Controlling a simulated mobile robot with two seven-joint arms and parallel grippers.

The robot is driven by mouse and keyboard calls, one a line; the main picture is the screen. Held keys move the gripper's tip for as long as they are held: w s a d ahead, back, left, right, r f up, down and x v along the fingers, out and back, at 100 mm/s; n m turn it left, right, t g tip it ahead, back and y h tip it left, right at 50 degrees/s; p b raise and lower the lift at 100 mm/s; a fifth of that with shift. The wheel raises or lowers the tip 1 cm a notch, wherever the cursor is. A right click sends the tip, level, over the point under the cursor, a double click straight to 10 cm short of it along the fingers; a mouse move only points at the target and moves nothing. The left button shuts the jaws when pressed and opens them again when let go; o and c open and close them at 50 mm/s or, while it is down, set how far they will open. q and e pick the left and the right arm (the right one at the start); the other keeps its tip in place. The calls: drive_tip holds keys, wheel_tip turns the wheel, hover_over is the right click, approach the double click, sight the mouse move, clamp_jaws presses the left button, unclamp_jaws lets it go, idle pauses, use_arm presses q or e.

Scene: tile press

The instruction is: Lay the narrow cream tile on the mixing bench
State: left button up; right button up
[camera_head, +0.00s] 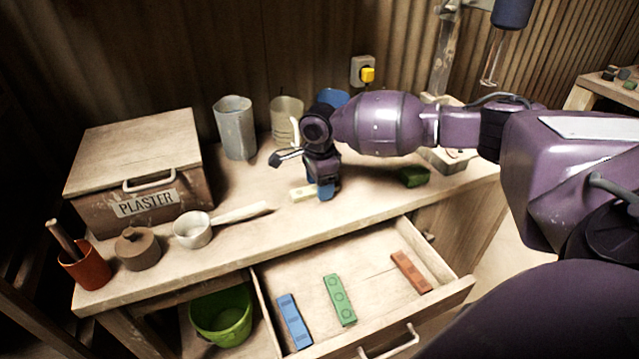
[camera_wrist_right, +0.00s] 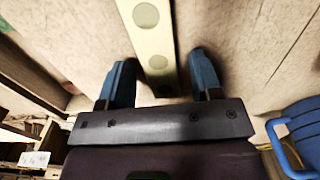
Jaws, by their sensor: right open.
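The narrow cream tile (camera_head: 303,193) lies on the wooden mixing bench (camera_head: 245,235), partly hidden by my right gripper in the head view. In the right wrist view the cream tile (camera_wrist_right: 150,30) shows round grey-green marks and runs lengthwise between the blue fingers. My right gripper (camera_head: 326,191) is down at the bench surface, at the tile's right end in the head view. Its fingers (camera_wrist_right: 161,80) are open, one on each side of the tile, with gaps visible. My left gripper is not in view.
An open drawer (camera_head: 450,292) below holds a blue tile (camera_head: 294,320), a green tile (camera_head: 339,299) and a red-brown tile (camera_head: 410,271). A plaster box (camera_head: 135,160), a ladle (camera_head: 192,230) and cups (camera_head: 235,128) stand left and behind. A dark green block (camera_head: 414,177) lies right.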

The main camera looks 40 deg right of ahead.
wheel_tip(320, 180, up, 6)
drive_tip(key=shift+f+p, duration=0.25)
drive_tip(key=shift+p, duration=0.5)
wheel_tip(320, 180, up, 7)
drive_tip(key=p, duration=0.1)
drive_tip(key=shift+f, duration=0.15)
